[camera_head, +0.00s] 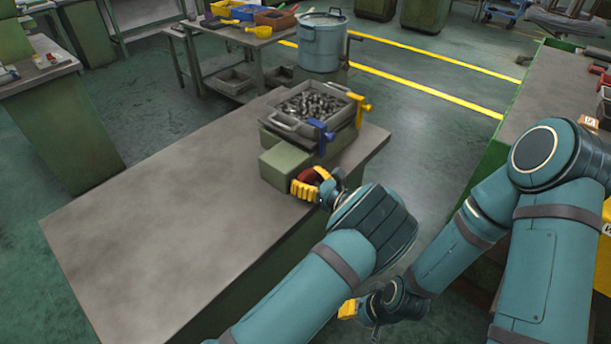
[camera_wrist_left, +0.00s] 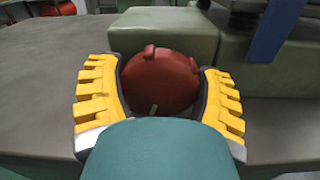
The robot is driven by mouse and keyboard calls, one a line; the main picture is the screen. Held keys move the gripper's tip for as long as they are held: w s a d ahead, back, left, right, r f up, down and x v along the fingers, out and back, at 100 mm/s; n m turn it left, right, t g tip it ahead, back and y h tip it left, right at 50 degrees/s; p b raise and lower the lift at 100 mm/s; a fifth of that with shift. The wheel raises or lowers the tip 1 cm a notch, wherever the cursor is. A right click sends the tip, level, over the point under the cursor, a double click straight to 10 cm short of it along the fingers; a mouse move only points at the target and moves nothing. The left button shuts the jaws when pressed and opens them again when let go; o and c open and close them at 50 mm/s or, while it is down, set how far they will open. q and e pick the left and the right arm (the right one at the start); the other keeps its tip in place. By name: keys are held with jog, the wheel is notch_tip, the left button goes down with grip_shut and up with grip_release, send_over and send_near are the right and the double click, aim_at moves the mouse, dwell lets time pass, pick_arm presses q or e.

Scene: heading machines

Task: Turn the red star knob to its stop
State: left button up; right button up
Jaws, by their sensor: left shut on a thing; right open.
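The red star knob (camera_wrist_left: 160,80) is on the front face of a green block (camera_wrist_left: 165,28). In the head view the knob (camera_head: 312,174) is mostly hidden by my left gripper (camera_head: 310,184). In the left wrist view, that gripper's yellow-padded fingers (camera_wrist_left: 160,95) stand on either side of the knob, closed around it. Two rounded lobes show at the knob's top, and a small pale mark shows low on its face. My right gripper (camera_head: 355,312) is open, low beside the table's right side, partly hidden by my own arm.
A grey bin of metal parts (camera_head: 312,104) sits on the green fixture behind the knob, with a blue clamp (camera_head: 321,131) and a yellow clamp (camera_head: 360,104) beside it. The grey tabletop (camera_head: 170,220) is clear to the left. A second bench (camera_head: 545,90) stands at right.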

aim_at(307, 171)
pick_arm(q)
jog(key=shift+d+f+m+p, duration=0.15)
jog(key=shift+m+p, duration=0.45)
jog(key=shift+m, duration=1)
jog(key=o, duration=1.1)
jog(key=shift+o, duration=0.2)
jog(key=shift+r, duration=0.2)
notch_tip(307, 171, up, 10)
jog(key=shift+f, duration=0.1)
